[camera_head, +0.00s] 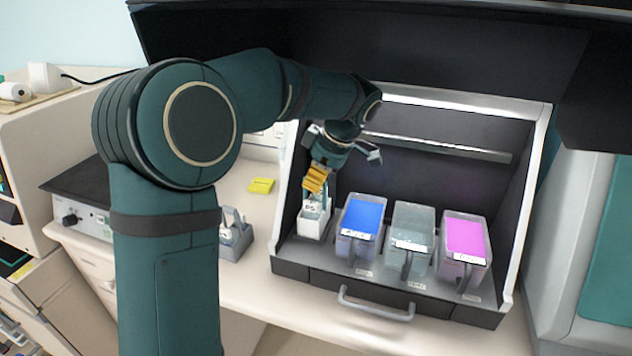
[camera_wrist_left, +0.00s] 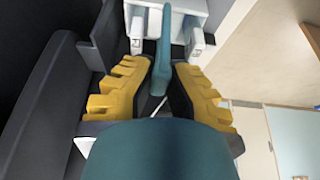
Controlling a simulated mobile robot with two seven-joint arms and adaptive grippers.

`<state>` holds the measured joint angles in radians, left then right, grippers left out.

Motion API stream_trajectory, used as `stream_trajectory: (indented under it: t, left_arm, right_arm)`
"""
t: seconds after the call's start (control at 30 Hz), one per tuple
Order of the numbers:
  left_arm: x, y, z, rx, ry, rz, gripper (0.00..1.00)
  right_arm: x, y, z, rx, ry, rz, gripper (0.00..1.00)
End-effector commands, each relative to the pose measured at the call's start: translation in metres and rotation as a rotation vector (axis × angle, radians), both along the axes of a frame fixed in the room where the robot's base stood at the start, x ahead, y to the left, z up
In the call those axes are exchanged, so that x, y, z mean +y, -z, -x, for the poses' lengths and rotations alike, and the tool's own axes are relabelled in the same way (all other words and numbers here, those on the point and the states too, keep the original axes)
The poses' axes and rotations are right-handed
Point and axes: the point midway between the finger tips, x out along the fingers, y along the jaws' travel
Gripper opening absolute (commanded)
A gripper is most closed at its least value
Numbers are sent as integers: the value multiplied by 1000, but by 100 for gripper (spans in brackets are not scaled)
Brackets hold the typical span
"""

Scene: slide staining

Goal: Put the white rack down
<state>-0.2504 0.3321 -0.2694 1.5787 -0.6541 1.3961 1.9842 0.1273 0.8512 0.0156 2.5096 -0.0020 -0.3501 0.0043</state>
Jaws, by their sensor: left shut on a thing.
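The white rack (camera_head: 313,223) is at the left end of the dark staining station, left of the blue container, and looks upright. My left gripper (camera_head: 316,180) is above it, shut on its handle. In the left wrist view the yellow fingers of the gripper (camera_wrist_left: 166,92) are on both sides of the teal handle (camera_wrist_left: 163,45), and the white rack body (camera_wrist_left: 182,8) shows at the top edge. I cannot tell whether the underside of the rack touches the station floor. My right gripper is not in view.
Containers with blue (camera_head: 362,218), clear grey (camera_head: 410,228) and magenta (camera_head: 465,240) contents stand in a row right of the rack. A grey rack holder (camera_head: 236,242) and a yellow pad (camera_head: 261,185) are on the bench to the left. The station's side wall is close to my gripper.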

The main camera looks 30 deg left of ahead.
Motion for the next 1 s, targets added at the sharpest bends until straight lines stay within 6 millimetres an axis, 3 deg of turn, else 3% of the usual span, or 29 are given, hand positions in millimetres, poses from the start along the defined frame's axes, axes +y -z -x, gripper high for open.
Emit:
stream_trajectory:
  t: [0.37, 0.4, 0.43, 0.47, 0.77, 1.0]
  left_arm:
    - [0, 4, 0, -2, 1, 1, 0]
    - [0, 5, 0, -2, 1, 1, 21]
    - [0, 4, 0, -2, 1, 1, 31]
    - [0, 4, 0, -2, 1, 1, 34]
    - [0, 3, 0, -2, 1, 1, 34]
    - [-10, -24, -3, -5, 2, 1, 34]
  right_arm:
    - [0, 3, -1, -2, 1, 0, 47]
    - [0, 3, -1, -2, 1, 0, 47]
    - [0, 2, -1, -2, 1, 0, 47]
    - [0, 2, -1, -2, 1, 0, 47]
    - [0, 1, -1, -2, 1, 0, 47]
    - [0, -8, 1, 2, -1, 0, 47]
